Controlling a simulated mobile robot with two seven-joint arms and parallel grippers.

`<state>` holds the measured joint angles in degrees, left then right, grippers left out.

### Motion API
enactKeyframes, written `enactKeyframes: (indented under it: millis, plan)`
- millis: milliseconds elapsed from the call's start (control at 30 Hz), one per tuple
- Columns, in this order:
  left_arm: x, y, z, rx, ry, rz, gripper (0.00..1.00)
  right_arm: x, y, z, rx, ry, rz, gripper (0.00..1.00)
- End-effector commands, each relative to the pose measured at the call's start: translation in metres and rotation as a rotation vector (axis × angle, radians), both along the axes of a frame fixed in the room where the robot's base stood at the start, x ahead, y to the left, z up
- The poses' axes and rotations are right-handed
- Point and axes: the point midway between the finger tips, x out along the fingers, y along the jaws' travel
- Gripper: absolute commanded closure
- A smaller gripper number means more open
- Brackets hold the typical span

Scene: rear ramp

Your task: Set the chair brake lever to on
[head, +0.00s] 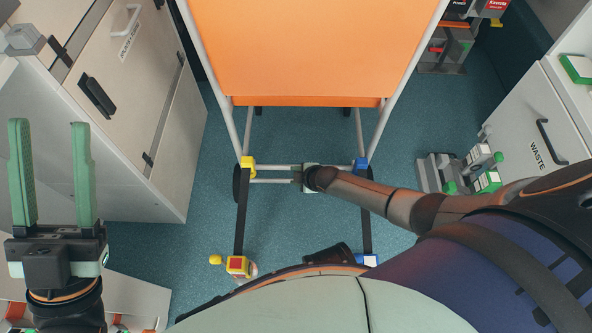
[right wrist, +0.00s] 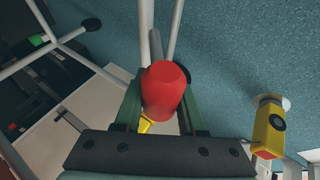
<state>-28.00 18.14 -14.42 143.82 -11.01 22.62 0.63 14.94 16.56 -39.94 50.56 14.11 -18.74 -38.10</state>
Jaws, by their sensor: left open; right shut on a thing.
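The chair (head: 300,50) shows in the head view with a broad orange panel and light metal tubes. My right gripper (head: 306,178) is low at the chair's rear crossbar, largely hidden behind its own arm. In the right wrist view its green fingers stand on both sides of a red knob (right wrist: 165,92), which looks like the end of the brake lever. The right gripper is shut on this knob. The lever's shaft and its on or off marks are hidden. My left gripper (head: 50,130) is open and empty at the left, away from the chair.
Dark straps run from a yellow clamp (head: 248,162) and a blue clamp (head: 361,163) on the chair to floor anchors, one yellow and red (head: 238,265). Cabinets (head: 120,100) stand at left, a waste cabinet (head: 530,130) at right.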

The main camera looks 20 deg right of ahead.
Motion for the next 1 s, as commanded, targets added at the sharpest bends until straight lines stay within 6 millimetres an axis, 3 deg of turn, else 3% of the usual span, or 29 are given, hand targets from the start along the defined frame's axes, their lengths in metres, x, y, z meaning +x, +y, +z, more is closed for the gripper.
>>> enactKeyframes:
  millis: [33,300,1000]
  plan:
    - [0.0000,0.0000,-0.0004,0.000,-0.001,0.000,0.50,-0.0076,0.0025,-0.0068,0.002,0.015,-0.001,1.00]
    - [0.0001,-0.0002,-0.0018,0.000,-0.001,0.000,0.50,-0.0137,0.0055,-0.0142,0.002,0.016,-0.001,1.00]
    - [0.0008,0.0002,-0.0013,-0.008,0.001,0.005,0.50,-0.0134,0.0049,-0.0150,0.000,0.013,-0.002,1.00]
